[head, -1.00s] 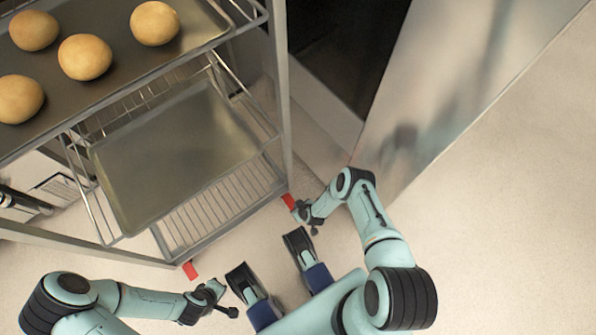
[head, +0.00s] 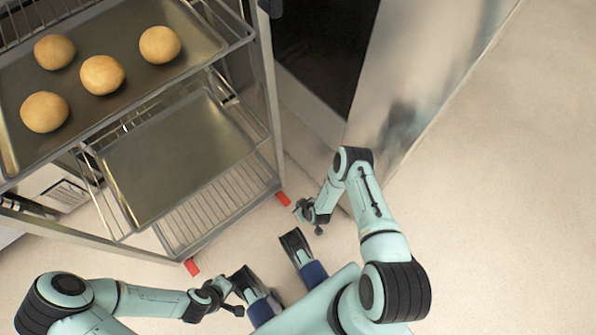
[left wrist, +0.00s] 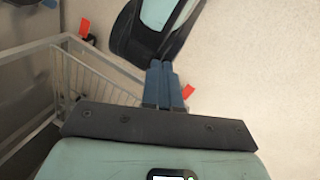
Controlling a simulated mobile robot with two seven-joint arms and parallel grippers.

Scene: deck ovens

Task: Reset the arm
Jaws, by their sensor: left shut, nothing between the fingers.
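My left gripper (head: 238,311) is low in the head view, in front of the rack's near corner and apart from it. In the left wrist view its two blue fingers (left wrist: 166,72) are together with nothing between them. My right gripper (head: 319,229) hangs close to the rack's right red foot, by the metal panel. It is small there and I cannot tell if its jaws are open or shut.
A metal rack (head: 270,110) stands at the left. Its upper tray (head: 200,48) bears several round rolls (head: 102,75); its lower tray (head: 175,155) is empty. Red feet (head: 192,267) mark its base. A steel panel (head: 425,75) stands right of a dark opening. Floor (head: 500,200) is clear at right.

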